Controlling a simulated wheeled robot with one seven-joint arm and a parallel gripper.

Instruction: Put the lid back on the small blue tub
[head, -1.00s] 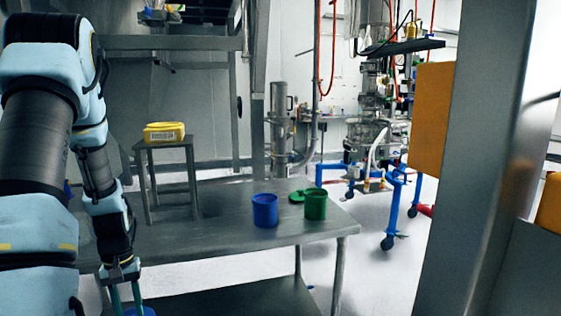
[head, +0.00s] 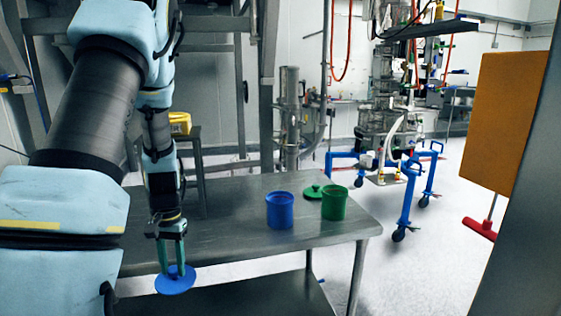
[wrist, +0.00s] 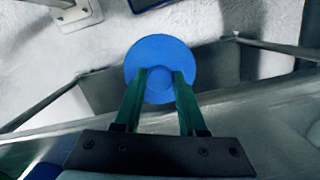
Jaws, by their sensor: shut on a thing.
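The small blue tub (head: 280,211) stands upright on the steel table, and its top looks open. A round blue lid (head: 176,281) hangs from my gripper (head: 171,270), lower left of the tub in the head view and in front of the table's near edge. My gripper's green fingers are shut on the lid's middle. The wrist view shows the lid (wrist: 160,55) as a flat disc at the fingertips (wrist: 158,78), with a small round centre between them. The lid is well apart from the tub.
A green tub (head: 334,203) stands right of the blue tub, with a green lid (head: 313,191) lying beside it. A small stand with a yellow container (head: 180,123) is at the back left. The steel table (head: 230,232) is bare left of the tubs. A lower shelf (head: 262,297) lies underneath.

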